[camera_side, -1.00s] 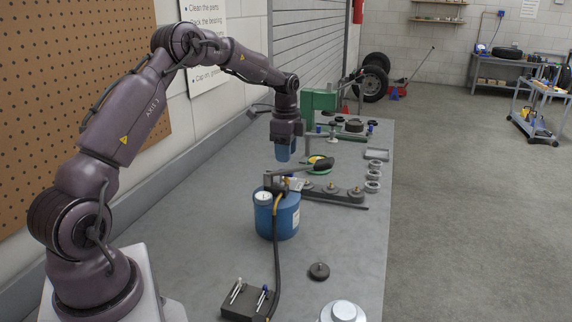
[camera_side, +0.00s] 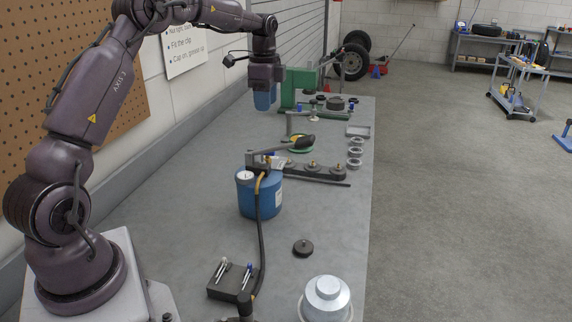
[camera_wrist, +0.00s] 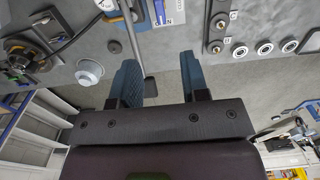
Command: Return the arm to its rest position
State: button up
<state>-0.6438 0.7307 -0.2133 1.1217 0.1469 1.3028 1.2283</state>
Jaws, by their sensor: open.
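My gripper (camera_side: 265,98) hangs from my purple arm, pointing down, above the far half of the grey bench (camera_side: 200,197). It is clear of the bench top and of the things on it. In the wrist view the two blue fingers of my gripper (camera_wrist: 160,72) stand apart with nothing between them. My arm is bent, with its upper link raised and its forearm reaching along the bench.
A blue drum (camera_side: 260,193) with a black hose stands mid-bench. A green press (camera_side: 298,88) stands beyond my gripper. Metal rings (camera_side: 355,152), a dark block (camera_side: 232,281) and a silver hub (camera_side: 327,299) lie on the bench. A pegboard (camera_side: 28,95) is left.

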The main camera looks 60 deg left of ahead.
jog(key=s+d+r+n+t, duration=0.2)
jog(key=s+d+r+n, duration=0.2)
jog(key=s+d, duration=0.8)
jog(key=s+d+r+n+t, duration=0.3)
jog(key=s+d+r+n, duration=0.1)
jog(key=s+d, duration=0.9)
jog(key=shift+d+n+t, duration=0.3)
jog(key=shift+d+n, duration=0.15)
jog(key=shift+n, duration=0.05)
